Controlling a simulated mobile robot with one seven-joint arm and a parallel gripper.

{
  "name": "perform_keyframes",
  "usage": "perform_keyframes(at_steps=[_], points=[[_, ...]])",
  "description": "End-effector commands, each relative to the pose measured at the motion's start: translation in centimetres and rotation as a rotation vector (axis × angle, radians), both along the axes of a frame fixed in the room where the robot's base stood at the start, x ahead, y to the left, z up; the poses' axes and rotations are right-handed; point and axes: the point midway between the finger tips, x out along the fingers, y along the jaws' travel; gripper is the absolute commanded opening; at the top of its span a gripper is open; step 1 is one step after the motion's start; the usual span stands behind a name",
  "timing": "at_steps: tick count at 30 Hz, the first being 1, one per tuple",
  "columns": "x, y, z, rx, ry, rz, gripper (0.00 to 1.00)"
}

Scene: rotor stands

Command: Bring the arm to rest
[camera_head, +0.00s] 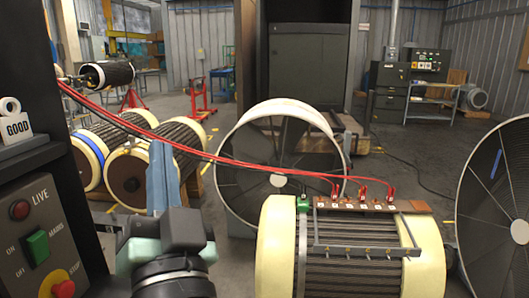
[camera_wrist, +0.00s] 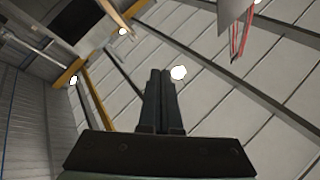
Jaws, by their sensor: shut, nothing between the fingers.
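My gripper (camera_wrist: 160,72) shows in the wrist view with its two dark fingers together and nothing between them. It points up toward the ceiling. In the head view, dark and mint-green parts of my arm stand at the lower left of centre, between the control panel and the front rotor. I cannot clearly make out the fingertips there.
A rotor (camera_head: 350,270) with cream ends and red clipped leads (camera_head: 250,162) stands front right. Round fan-like discs (camera_head: 240,150) (camera_head: 490,220) stand behind and right of it. A control panel (camera_head: 40,235) is close at left. More rotors (camera_head: 130,185) lie behind.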

Motion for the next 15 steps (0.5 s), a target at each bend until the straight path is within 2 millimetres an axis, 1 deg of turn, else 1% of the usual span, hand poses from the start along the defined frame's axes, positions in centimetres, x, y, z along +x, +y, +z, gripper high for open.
perform_keyframes(at_steps=[1,2,3,5,6,8,9,15], points=[[-1.1,-2.5,3.4,-0.07,-0.095,-0.112,0.0],[-1.8,-3.9,5.1,-0.114,-0.144,-0.182,0.0],[-2.9,-5.8,7.3,-0.172,-0.206,-0.282,0.0],[-4.9,-8.6,10.4,-0.253,-0.29,-0.436,0.0],[-6.5,-10.4,12.3,-0.304,-0.338,-0.544,0.0],[-9.1,-13.1,14.9,-0.373,-0.401,-0.711,0.0],[-9.0,-13.1,17.2,-0.385,-0.397,-0.72,0.0],[-8.6,-12.8,23.6,-0.382,-0.388,-0.703,0.0]])
